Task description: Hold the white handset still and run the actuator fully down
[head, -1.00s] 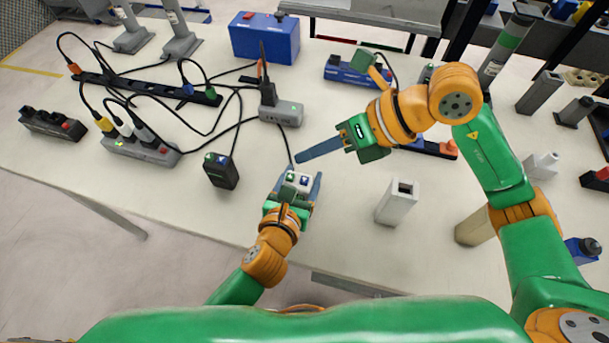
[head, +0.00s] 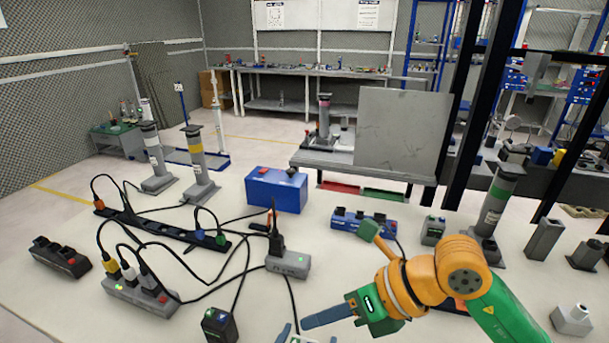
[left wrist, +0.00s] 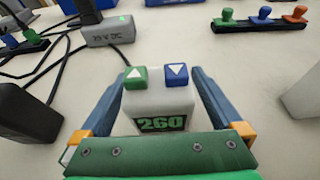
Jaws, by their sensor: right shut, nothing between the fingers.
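The white handset (left wrist: 158,105) stands between the fingers of my left gripper (left wrist: 158,75) in the left wrist view. Its display reads 260. On top are a green button with an up arrow (left wrist: 135,77) and a blue button with a down arrow (left wrist: 176,76). Both fingers lie close against its sides. In the head view the handset is almost wholly cut off at the bottom edge. My right gripper (head: 310,320) is shut and empty, its fingers pointing left near that edge. Column actuators stand at right, with a green band (head: 497,195), and at left (head: 196,165); which one the handset drives cannot be told.
A dark handset (head: 218,326) stands left of the fingers. Power strips (head: 140,294), a grey supply box (head: 288,263) and black cables fill the left of the table. A blue box (head: 276,190) stands behind. A grey block (head: 545,240) stands at right.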

